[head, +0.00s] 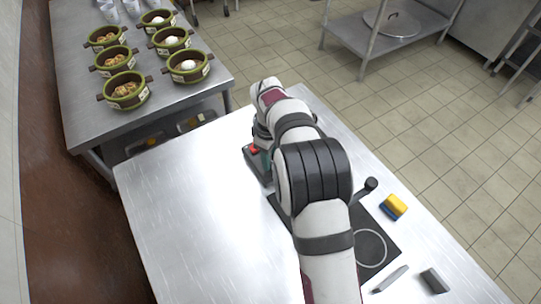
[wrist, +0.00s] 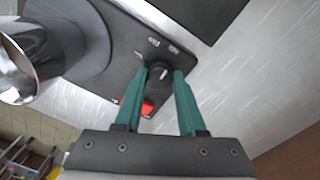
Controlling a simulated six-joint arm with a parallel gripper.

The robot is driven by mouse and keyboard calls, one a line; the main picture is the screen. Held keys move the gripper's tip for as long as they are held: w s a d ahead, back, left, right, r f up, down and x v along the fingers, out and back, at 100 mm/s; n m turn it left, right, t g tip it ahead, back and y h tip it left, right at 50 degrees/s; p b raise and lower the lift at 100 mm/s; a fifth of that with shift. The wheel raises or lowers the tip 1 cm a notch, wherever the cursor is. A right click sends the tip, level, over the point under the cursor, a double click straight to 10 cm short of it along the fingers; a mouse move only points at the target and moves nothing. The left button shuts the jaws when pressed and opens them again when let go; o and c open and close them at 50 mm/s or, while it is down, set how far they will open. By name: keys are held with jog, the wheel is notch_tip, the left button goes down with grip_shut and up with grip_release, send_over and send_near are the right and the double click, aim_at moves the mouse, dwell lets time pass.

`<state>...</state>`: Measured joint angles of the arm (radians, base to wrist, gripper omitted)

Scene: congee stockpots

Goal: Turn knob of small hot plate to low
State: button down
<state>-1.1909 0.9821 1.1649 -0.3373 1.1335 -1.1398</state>
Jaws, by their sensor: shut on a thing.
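The small hot plate (wrist: 105,75) is a dark flat unit with a round plate, in the upper left of the wrist view. Its black knob (wrist: 159,76) has a light mark and sits near the plate's corner, between small printed labels. My gripper (wrist: 160,80) has teal fingers, shut on the knob from both sides. In the head view, the small hot plate (head: 252,164) lies at the table's far edge, largely hidden by my arm; the knob is hidden there.
A shiny metal pot (wrist: 25,60) stands at the left in the wrist view. A larger black cooktop (head: 375,247), a yellow-blue sponge (head: 394,206) and a dark block (head: 434,281) lie on the steel table (head: 180,220). The table's left side is clear. Green bowls (head: 125,90) stand on another table.

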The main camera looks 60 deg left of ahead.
dwell(0.4)
jog(key=c, duration=0.5)
grip_release()
jog(key=shift+r, duration=0.1)
notch_tip(320, 180, up, 16)
jog(key=shift+s+d, duration=0.15)
jog(key=shift+s, duration=0.1)
jog(key=shift+f, duration=0.2)
